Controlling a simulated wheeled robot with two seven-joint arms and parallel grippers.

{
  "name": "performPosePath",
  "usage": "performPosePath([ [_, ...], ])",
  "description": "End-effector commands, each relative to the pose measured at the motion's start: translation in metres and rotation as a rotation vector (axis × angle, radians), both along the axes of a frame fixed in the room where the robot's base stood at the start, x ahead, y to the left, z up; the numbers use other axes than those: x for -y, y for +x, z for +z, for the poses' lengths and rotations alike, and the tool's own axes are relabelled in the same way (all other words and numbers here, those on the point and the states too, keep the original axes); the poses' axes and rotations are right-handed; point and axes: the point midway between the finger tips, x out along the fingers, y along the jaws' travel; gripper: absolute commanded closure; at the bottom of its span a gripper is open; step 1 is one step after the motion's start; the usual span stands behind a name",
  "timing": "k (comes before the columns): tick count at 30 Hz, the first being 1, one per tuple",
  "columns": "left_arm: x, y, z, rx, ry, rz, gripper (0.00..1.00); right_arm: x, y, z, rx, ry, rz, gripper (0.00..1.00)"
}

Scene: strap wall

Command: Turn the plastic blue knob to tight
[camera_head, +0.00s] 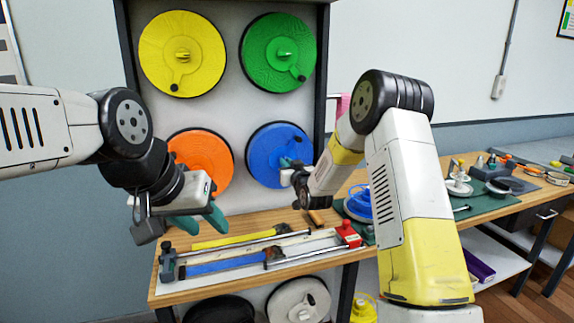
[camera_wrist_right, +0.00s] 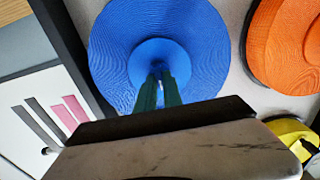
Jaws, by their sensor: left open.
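The blue disc (camera_head: 262,150) hangs at the lower right of the wall panel, and its round blue hub shows in the right wrist view (camera_wrist_right: 135,55). My right gripper (camera_head: 288,164) reaches its centre. In the right wrist view its two green fingers (camera_wrist_right: 160,72) are close together at the hub, closed around the blue knob, which they mostly hide. My left gripper (camera_head: 200,222) is open and empty, pointing down in front of the panel, below the orange disc (camera_head: 208,155) and above the workbench.
A yellow disc (camera_head: 182,75) and a green disc (camera_head: 266,62) hang above. The workbench (camera_head: 338,262) carries yellow, blue and red bar clamps. A blue strap coil (camera_head: 357,203) lies near my right arm. Another bench with tools stands right.

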Motion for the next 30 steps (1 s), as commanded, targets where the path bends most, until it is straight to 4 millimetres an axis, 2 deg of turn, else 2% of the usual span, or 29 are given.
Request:
performPosePath([
  [8,0.0000,0.0000,0.0000,0.000,0.000,0.000,0.59,0.0002,0.0000,0.0001,-0.005,0.016,0.000,1.00],
  [14,0.0000,0.0000,0.0000,0.000,0.000,0.000,0.59,0.0013,0.0002,-0.0003,-0.030,0.090,-0.001,1.00],
  [30,0.0000,0.0000,0.0000,0.000,0.000,0.000,0.59,0.0033,0.0006,-0.0013,-0.176,0.539,-0.002,1.00],
])
